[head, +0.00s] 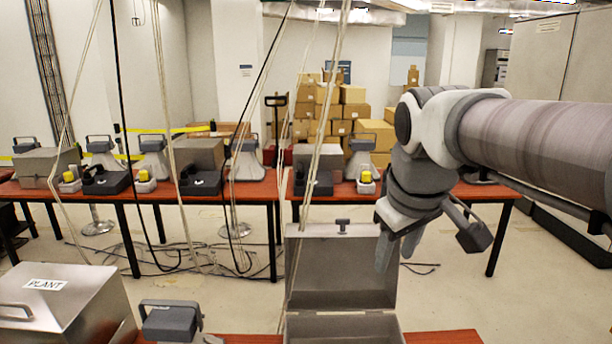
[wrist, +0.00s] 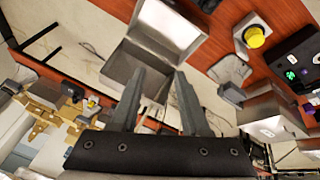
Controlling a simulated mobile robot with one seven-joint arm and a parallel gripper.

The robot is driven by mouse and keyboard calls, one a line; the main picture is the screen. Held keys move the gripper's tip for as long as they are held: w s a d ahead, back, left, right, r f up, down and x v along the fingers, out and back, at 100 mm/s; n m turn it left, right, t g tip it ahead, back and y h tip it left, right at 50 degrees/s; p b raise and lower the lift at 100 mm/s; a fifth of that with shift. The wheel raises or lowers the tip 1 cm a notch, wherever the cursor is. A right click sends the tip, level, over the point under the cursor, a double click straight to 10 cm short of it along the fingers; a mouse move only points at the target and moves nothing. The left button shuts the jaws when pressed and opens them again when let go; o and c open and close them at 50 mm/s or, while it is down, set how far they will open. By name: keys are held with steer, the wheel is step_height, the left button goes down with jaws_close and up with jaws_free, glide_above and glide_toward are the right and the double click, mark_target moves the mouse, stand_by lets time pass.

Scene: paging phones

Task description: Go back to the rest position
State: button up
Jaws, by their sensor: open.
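My gripper (head: 398,252) hangs at the right in the head view, fingers pointing down, above and beside the raised lid of an open grey metal case (head: 338,268). It holds nothing. In the wrist view my gripper (wrist: 159,70) has its two dark fingers spread apart, with no object between them. The open case (wrist: 135,65) shows beyond the fingertips in that view. The fingers look apart from the case, though the exact gap is hard to judge.
A closed metal box marked PLANT (head: 60,295) and a grey device (head: 170,322) stand at the front left. A yellow button (wrist: 255,37) shows in the wrist view. Cables (head: 170,110) hang down in front. Long red-topped tables (head: 250,186) with equipment stand behind, before stacked cartons (head: 320,110).

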steer(key=s+d+f+m+b, duration=0.1)
steer(key=s+f+m, duration=0.4)
steer(key=s+f, duration=0.5)
steer(key=s, duration=0.3)
steer(key=shift+f+t+y+b, duration=0.25)
steer(key=shift+t+y+b, duration=0.05)
steer(key=shift+t, duration=0.1)
steer(key=shift+a, duration=0.1)
